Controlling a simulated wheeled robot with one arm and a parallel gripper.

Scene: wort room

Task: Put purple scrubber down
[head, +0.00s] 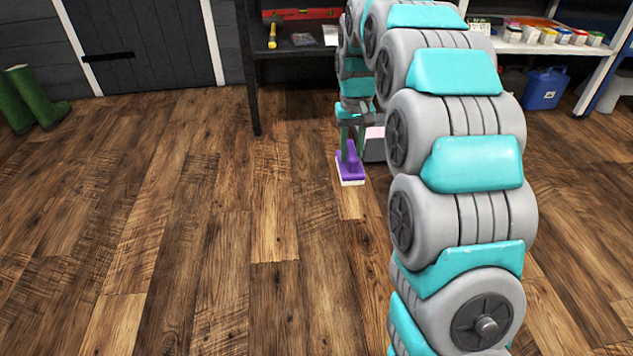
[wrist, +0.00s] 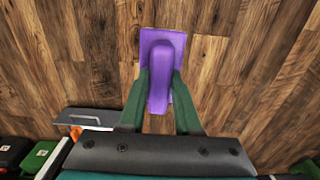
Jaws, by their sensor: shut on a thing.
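The purple scrubber (head: 349,166) has a purple handle and a pale underside, and it is low at the wooden floor in the head view. I cannot tell whether its underside touches the floor. My gripper (head: 352,132) points down from above and is shut on the scrubber's handle. In the wrist view the scrubber (wrist: 163,60) lies between the two green fingers of my gripper (wrist: 160,92), with wood floor behind it. Part of the handle is hidden by the fingers in the head view.
A pale-topped grey box (head: 375,146) stands just right of the scrubber, partly behind my arm. Green boots (head: 36,98) stand at the left. A blue jug (head: 543,88) stands at the right. The floor (head: 180,200) left of the scrubber is clear.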

